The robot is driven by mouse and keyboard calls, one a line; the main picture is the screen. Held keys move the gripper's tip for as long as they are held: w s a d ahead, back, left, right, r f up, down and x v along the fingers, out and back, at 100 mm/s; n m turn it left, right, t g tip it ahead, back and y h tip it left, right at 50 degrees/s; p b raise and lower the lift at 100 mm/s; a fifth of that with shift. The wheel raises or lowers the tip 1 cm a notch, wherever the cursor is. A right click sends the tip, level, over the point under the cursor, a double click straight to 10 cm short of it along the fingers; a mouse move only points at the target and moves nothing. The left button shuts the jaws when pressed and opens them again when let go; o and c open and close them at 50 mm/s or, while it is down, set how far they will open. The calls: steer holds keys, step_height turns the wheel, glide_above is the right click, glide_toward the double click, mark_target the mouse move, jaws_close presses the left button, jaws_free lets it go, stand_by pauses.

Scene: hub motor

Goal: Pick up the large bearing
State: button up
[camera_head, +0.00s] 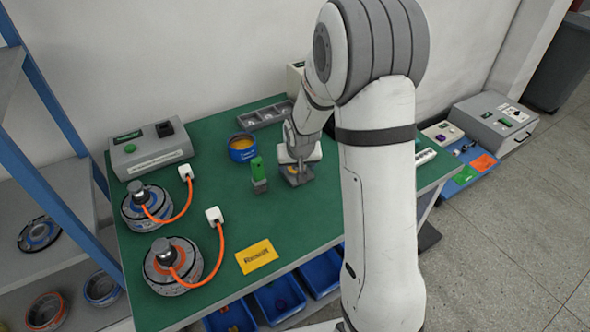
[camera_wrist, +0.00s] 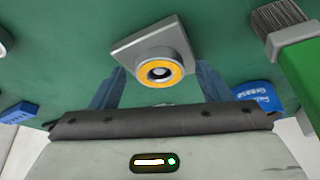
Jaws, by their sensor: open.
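The likely large bearing (camera_wrist: 160,71) is a yellow-orange ring with a metallic centre. It sits on a grey square block (camera_wrist: 128,47) on the green bench. In the wrist view my gripper (camera_wrist: 161,68) is open, with one finger on each side of the block and ring. The fingers appear apart from them; the exact gap is hard to tell. In the head view my gripper (camera_head: 297,170) is low over the grey block (camera_head: 299,181), and the ring is hidden there.
A green-handled brush (camera_head: 257,170) stands close left of my gripper, with a blue grease tub (camera_head: 242,154) behind it. Two wheel hubs with orange cables (camera_head: 172,265) stand at left. A yellow card (camera_head: 257,257) lies in front.

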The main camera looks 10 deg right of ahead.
steer(key=shift+c, duration=0.3)
steer(key=c, duration=1.1)
steer(key=shift+o, duration=0.2)
steer(key=shift+r, duration=0.15)
